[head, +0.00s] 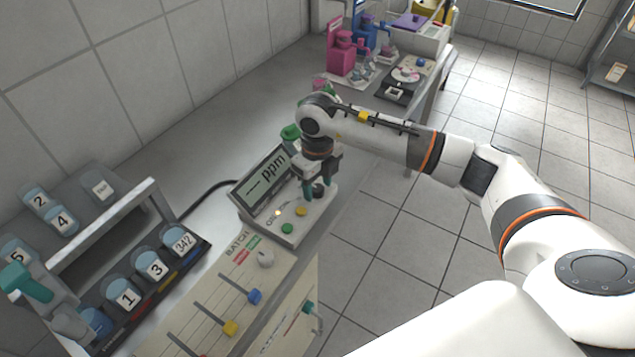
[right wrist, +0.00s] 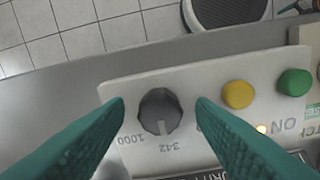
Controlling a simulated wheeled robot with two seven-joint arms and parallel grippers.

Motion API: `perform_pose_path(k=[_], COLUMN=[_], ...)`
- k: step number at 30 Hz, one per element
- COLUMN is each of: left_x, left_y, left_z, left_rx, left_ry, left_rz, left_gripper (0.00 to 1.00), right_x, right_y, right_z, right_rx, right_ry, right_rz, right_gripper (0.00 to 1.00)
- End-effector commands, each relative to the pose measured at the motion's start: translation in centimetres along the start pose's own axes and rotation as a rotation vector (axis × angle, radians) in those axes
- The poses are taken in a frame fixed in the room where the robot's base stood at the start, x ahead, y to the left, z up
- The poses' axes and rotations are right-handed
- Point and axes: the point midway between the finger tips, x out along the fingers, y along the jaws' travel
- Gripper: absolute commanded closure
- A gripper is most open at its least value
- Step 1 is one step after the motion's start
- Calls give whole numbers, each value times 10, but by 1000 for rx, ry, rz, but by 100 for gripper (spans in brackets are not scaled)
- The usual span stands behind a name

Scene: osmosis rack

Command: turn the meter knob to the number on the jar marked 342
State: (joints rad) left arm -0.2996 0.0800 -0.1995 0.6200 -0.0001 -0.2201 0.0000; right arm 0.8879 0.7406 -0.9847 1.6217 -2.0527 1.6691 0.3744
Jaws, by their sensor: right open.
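The meter (head: 310,215) has a tilted screen (head: 264,178) reading dashes and "ppm". Its dark grey knob (right wrist: 160,112) has a pale pointer line aimed down in the right wrist view, toward the printed 342; 1000 is printed to the left. Exact alignment is hard to tell. In the head view the knob (head: 318,190) is partly under my right gripper (head: 313,192). That gripper is open, its teal fingers on either side of the knob with small gaps. The jar marked 342 (head: 180,240) stands in the rack at the left. My left gripper is out of view.
Yellow (head: 301,211) and green (head: 287,228) buttons and a lit lamp sit beside the knob. A batch panel with sliders (head: 230,328) is nearer. The rack (head: 205,246) holds several numbered jars. Pink and blue devices (head: 345,55) stand at the far end.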

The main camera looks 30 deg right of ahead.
Motion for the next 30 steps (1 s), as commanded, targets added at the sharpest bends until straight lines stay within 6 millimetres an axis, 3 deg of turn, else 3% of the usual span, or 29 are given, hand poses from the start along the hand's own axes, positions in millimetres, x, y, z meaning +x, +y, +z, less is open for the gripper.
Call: perform_pose_path(k=[5,19,24,30], left_x=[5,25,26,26], left_y=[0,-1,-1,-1], left_z=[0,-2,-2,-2], left_rx=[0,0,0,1], left_ry=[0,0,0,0], left_rz=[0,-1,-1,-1], left_gripper=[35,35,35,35], right_x=[-15,-105,-118,-120], right_y=[1,0,0,0], right_z=[-1,-1,0,0], right_rx=[1,0,0,0], right_ry=[5,5,3,1], right_rz=[1,1,0,0], right_gripper=[50,50,50,50])
